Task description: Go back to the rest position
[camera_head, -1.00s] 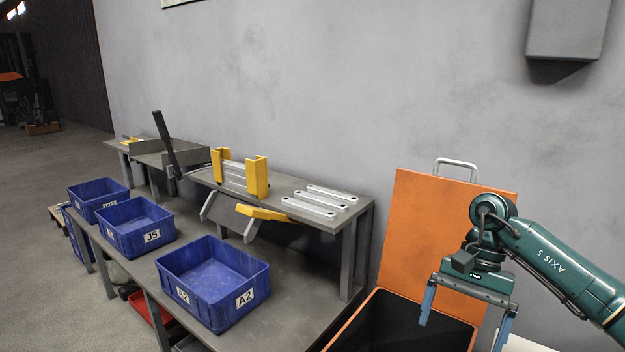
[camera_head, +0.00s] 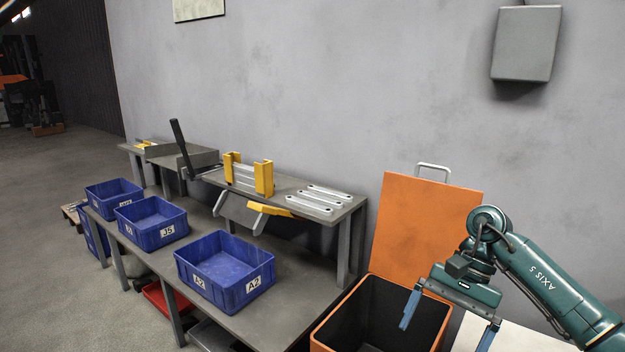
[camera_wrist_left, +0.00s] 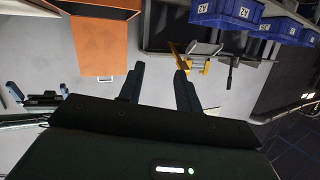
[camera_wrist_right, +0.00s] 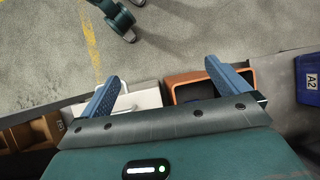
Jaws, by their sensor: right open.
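My right gripper (camera_head: 447,332) is open and empty, tilted, in front of the open orange box (camera_head: 330,325) at the lower right of the head view. Its two blue fingers also show apart in the right wrist view (camera_wrist_right: 162,72), with nothing between them. My left gripper does not show in the head view. In the left wrist view my left gripper (camera_wrist_left: 159,72) has its dark fingers apart, with only grey wall and part of a yellow fixture behind them.
Three labelled blue bins (camera_head: 240,301) stand along the grey bench (camera_head: 290,292). A raised shelf holds a yellow fixture (camera_head: 264,178), several metal brackets (camera_head: 310,205) and a dark lever (camera_head: 181,147). The orange lid (camera_head: 425,225) stands against the wall. A grey box (camera_head: 526,43) hangs above.

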